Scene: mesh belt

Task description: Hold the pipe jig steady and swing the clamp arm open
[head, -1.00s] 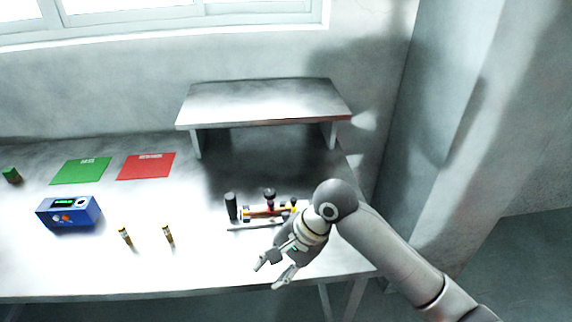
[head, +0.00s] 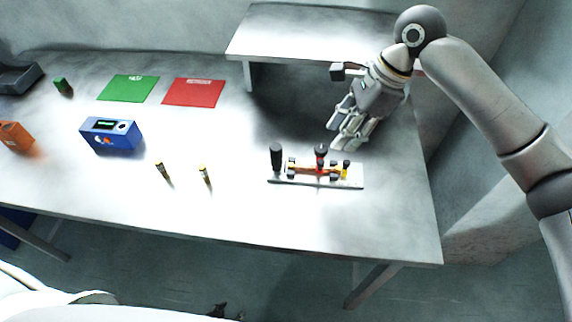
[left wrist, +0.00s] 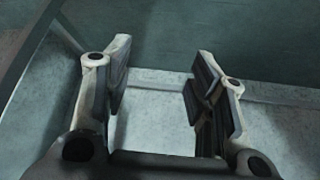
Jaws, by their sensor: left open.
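The pipe jig (head: 300,182) sits on the table towards the right in the head view. It has a pale base plate, an upright black handle (head: 277,158) at its left end, an orange-red bar lying along it, a black knob on a red part and yellow parts at right. I cannot tell clearly which part is the clamp arm. My right gripper (head: 338,128) is above and behind the jig, apart from it, with its fingers spread and empty. My left gripper (left wrist: 160,72) shows only in the left wrist view, open and empty; the jig is not visible there.
A raised shelf (head: 300,35) stands behind the jig. Left of the jig are two small brass-coloured pieces (head: 205,175), a blue box (head: 110,135), green (head: 128,88) and red (head: 194,92) mats, and an orange block (head: 15,137). The table's front is clear.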

